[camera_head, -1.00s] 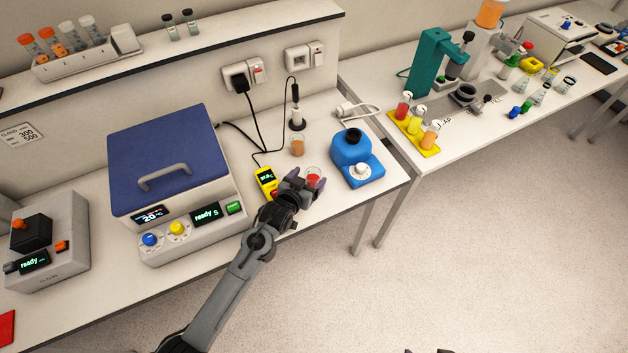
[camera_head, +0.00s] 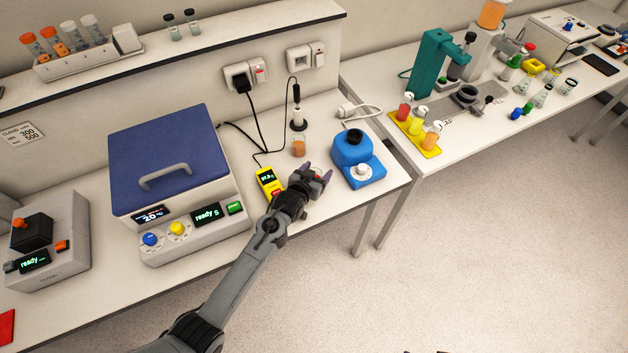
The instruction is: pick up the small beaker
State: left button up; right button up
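A small beaker with red liquid (camera_head: 317,171) stands near the front of the left bench. It is mostly hidden by my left gripper (camera_head: 317,173), whose purple-tipped fingers are apart, one on each side of it. I cannot tell whether they touch the glass. Another small beaker with orange liquid (camera_head: 298,147) stands just behind, clear of the gripper. Only tiny dark bits show at the bottom edge, perhaps the tips of my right gripper (camera_head: 423,351).
A yellow handheld meter (camera_head: 268,183) lies just left of my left gripper. A blue device (camera_head: 357,162) stands close on its right. A blue-lidded machine (camera_head: 165,150) fills the bench further left. Black cables run behind the beakers.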

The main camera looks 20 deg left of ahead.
pick_arm(q)
jog(key=c, duration=0.8)
jog(key=shift+o, duration=0.2)
jog(key=shift+r, duration=0.3)
